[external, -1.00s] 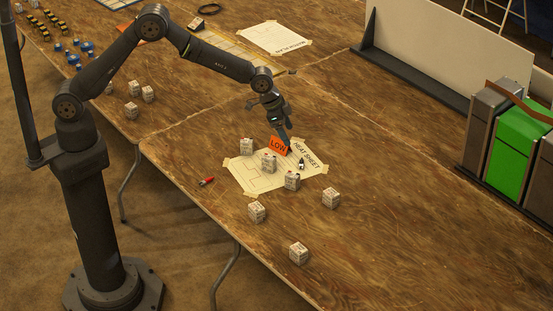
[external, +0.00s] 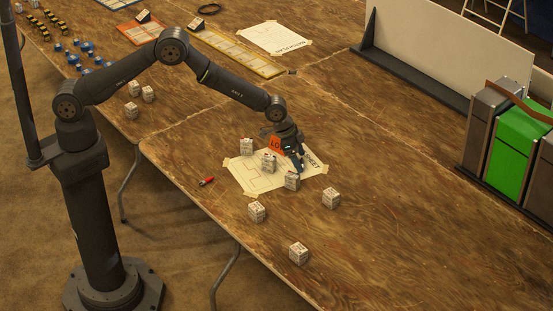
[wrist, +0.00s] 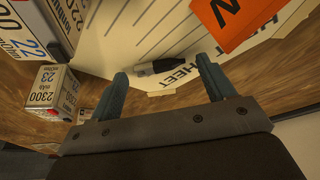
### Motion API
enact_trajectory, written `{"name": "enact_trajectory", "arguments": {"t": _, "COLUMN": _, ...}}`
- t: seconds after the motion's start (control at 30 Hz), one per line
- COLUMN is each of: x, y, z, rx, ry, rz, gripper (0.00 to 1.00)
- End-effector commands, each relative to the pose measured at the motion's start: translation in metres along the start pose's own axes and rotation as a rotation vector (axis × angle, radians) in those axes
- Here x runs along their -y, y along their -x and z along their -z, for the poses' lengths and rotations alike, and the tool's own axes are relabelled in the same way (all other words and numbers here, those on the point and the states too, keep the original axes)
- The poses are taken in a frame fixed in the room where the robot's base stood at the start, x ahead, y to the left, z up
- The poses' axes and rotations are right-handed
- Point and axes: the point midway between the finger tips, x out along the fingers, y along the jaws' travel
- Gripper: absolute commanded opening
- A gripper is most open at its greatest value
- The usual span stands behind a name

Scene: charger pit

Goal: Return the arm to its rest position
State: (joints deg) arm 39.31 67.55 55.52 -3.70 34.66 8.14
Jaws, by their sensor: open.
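My gripper (external: 299,168) hangs low over the cream heat sheet (external: 246,180) on the wooden table, near the orange LOW card (external: 275,144). In the wrist view my gripper (wrist: 162,72) has its two fingers spread, with nothing held between them. A small dark-and-white object (wrist: 165,65) lies on the sheet just beyond the fingertips, in line with the gap. The orange card also shows in the wrist view (wrist: 238,18), to the right of that object. In the external view my gripper partly hides the card and the sheet's lettering.
White battery boxes stand on and around the sheet, one (external: 292,181) just below my gripper and one (external: 268,163) to its left. A small red object (external: 206,181) lies left of the sheet. Bins (external: 515,150) stand at the right. The table between is clear.

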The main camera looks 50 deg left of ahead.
Motion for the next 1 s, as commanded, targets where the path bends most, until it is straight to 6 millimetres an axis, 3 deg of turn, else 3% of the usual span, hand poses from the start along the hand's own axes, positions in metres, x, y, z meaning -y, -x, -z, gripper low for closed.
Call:
{"name": "enact_trajectory", "arguments": {"t": 0.47, "x": 0.0, "y": 0.01, "z": 0.001, "rx": -0.001, "ry": 0.0, "rz": 0.0, "gripper": 0.75}}
{"name": "enact_trajectory", "arguments": {"t": 1.0, "x": 0.0, "y": 0.094, "z": 0.002, "rx": -0.002, "ry": 0.0, "rz": 0.001, "gripper": 0.75}}
